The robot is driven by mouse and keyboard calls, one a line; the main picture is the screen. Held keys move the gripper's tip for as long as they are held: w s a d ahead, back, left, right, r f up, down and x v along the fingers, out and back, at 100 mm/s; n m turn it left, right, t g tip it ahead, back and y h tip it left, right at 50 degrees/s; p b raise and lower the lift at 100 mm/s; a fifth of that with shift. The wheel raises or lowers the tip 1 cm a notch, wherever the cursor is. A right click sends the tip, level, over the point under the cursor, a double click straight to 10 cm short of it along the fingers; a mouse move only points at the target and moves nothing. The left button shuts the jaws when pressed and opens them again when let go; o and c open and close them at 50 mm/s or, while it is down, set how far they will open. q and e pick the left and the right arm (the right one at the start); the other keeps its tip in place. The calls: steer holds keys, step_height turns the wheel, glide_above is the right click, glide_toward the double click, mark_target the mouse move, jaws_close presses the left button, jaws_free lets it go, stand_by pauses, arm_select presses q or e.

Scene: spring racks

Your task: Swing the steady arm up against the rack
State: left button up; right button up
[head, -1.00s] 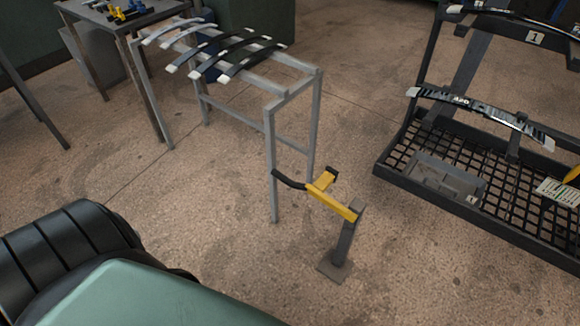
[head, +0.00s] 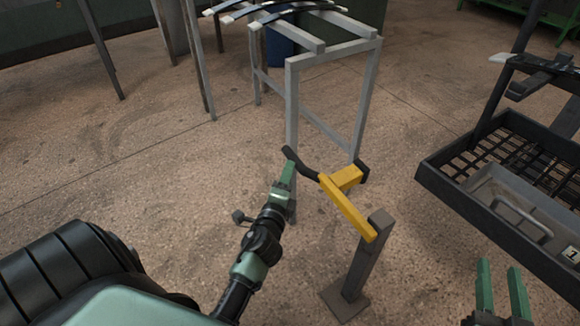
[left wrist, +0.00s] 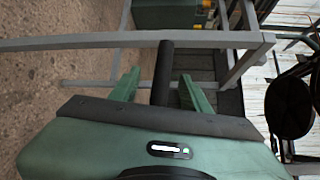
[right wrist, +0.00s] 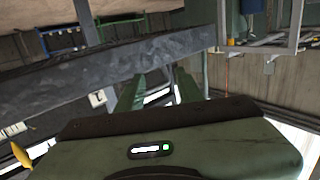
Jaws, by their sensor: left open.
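The steady arm (head: 347,207) is yellow, sits on a short grey post (head: 367,262) and has a black handle (head: 299,163) at its left end. It stands out from the post towards the grey metal rack (head: 332,56), in front of that rack's legs. My left gripper (head: 284,172) is at the handle. In the left wrist view the handle (left wrist: 163,75) lies between the two open fingers (left wrist: 158,88), with a gap visible on each side. My right gripper (head: 499,275) is open and empty at the lower right; its fingers also show apart in the right wrist view (right wrist: 158,90).
A black rack with a mesh tray (head: 455,180) stands at the right, close to my right gripper. A grey bin (head: 510,212) sits in it. Curved leaf springs (head: 270,12) lie on the grey rack. Open floor lies to the left and between the racks.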

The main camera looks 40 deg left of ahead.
mark_target(291, 159)
arm_select(q)
steer(key=x, duration=0.6)
steer(key=shift+w+a+r+b, duration=0.25)
steer(key=shift+b, duration=0.05)
steer(key=shift+w+a, duration=0.3)
steer(key=shift+w, duration=0.3)
jaws_close()
arm_select(e)
steer(key=r+t, duration=0.1)
steer(key=r, duration=0.2)
steer(key=r+t, duration=0.1)
steer(key=r, duration=0.1)
steer(key=shift+a+t+y, duration=0.3)
steer(key=shift+y, duration=0.1)
arm_select(q)
steer(key=shift+f, duration=0.1)
